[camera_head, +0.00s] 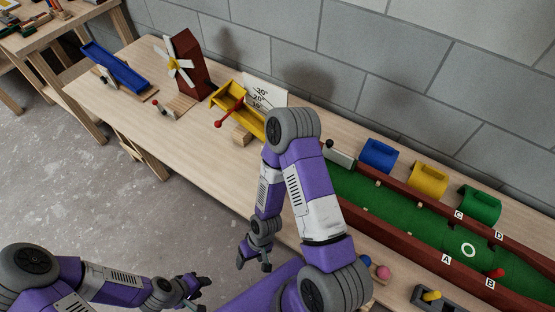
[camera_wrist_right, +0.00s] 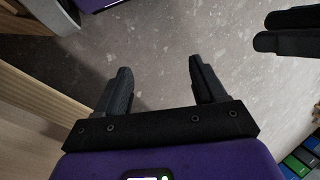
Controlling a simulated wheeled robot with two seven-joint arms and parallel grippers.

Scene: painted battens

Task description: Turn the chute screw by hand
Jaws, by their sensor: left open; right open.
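A yellow chute (camera_head: 252,122) stands on the wooden workbench in front of a white angle card (camera_head: 266,95). A red screw with a bar and round knob (camera_head: 229,112) sits at the chute's left side, above a small wooden block (camera_head: 241,135). My right arm hides the chute's right end. My right gripper (camera_head: 254,266) hangs open and empty in front of the bench, well away from the screw. In the right wrist view its two fingers (camera_wrist_right: 159,72) are apart over bare floor. My left gripper (camera_head: 199,284) is open and empty over the floor at the lower middle.
A dark red windmill (camera_head: 188,65) and a blue chute (camera_head: 117,67) stand left of the yellow chute. A green lane (camera_head: 420,212) with dark red walls fills the bench's right side, with blue, yellow and green curved pieces behind. A block wall runs along the back.

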